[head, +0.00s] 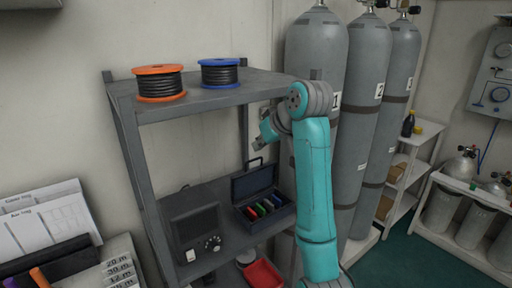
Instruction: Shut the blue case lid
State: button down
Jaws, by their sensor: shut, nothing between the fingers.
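The dark blue case (272,221) sits on the lower shelf, to the right of a dark device. Its lid (254,181) stands open, raised at the back, with a handle on its top edge. Several coloured items, red, green and blue among them, stand in a row inside the case. My gripper (260,144) is shut and empty. In the picture it shows above the lid and under the upper shelf, apart from the lid. My teal arm comes down on the right and passes close to the case's right side in the picture.
The dark device (196,227) with knobs stands left of the case. The upper shelf (222,94) carries an orange cable reel (160,83) and a blue cable reel (220,73). Tall grey cylinders (317,50) stand behind my arm. A red tray (263,275) sits below.

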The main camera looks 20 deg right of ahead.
send_over(254, 176)
jog(key=w+a, duration=0.1)
jog(key=a, duration=0.1)
jog(key=f, duration=0.6)
jog(key=shift+d, duration=0.2)
jog(key=shift+s, duration=0.15)
